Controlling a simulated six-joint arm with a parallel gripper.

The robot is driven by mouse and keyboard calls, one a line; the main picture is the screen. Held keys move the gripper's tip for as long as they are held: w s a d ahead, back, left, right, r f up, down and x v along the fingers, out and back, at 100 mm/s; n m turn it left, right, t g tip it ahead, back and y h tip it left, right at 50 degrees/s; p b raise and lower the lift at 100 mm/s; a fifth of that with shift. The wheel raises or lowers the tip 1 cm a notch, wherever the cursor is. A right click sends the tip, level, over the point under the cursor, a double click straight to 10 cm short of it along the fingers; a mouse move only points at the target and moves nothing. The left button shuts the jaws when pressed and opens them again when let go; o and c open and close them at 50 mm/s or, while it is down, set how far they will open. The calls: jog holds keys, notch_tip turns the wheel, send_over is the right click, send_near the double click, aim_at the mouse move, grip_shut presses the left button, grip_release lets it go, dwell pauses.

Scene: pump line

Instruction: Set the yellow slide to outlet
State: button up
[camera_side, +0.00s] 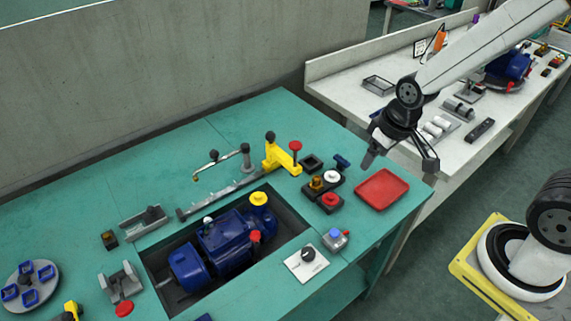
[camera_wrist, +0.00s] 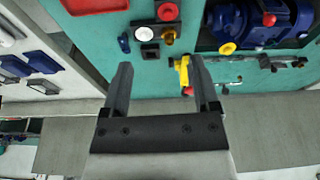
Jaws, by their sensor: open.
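The yellow slide (camera_side: 277,158) is a bright yellow block with a dark knob on top. It sits at the right end of a grey rail (camera_side: 225,190) on the green bench. It also shows in the wrist view (camera_wrist: 183,70), where it appears between my fingers but farther off, at the right finger. I cannot read any outlet marking. My gripper (camera_side: 400,161) is open and empty, in the air to the right of the slide, above and behind the red tray. Its fingers also show in the wrist view (camera_wrist: 161,75).
A red-knobbed post (camera_side: 295,147) stands right beside the slide. A bent pipe with a lever (camera_side: 245,153) stands behind the rail. The blue pump (camera_side: 222,238) lies in a recess in front. Buttons (camera_side: 331,177) and a red tray (camera_side: 382,189) lie to the right.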

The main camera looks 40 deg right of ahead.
jog(key=w+a+n+y, duration=0.15)
jog(key=w+n, duration=0.25)
jog(key=w, duration=1)
jog(key=n+y, duration=0.2)
jog(key=n, duration=0.2)
send_near(270, 132)
notch_tip(270, 132, down, 2)
jog(key=a, duration=0.1)
jog(key=shift+t+h, duration=0.25)
jog(key=shift+t, duration=0.05)
jog(key=shift+a+f, duration=0.1)
jog(key=shift+x, duration=3.85)
grip_shut()
